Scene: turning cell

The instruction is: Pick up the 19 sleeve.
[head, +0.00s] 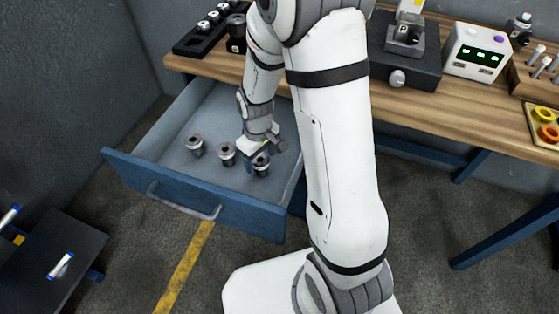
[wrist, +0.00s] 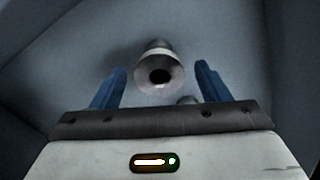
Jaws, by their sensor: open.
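Three grey metal sleeves stand upright in the open drawer: a left sleeve (head: 194,146), a middle sleeve (head: 227,155) and a right sleeve (head: 261,167). No size marking is legible, so I cannot tell which is the 19 sleeve. My gripper (head: 264,148) is low in the drawer, by the right sleeve and partly covering it. In the wrist view, my blue fingers (wrist: 161,72) are apart and empty. One flanged sleeve (wrist: 158,68) with a dark bore shows between and beyond their tips. Another sleeve (wrist: 187,100) is mostly hidden behind the gripper body.
The blue drawer (head: 190,190) is pulled out from the wooden bench (head: 440,100); its walls surround the sleeves. A black rack (head: 205,35), a device with green displays (head: 478,52) and a tray of coloured rings (head: 541,124) are on the bench.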

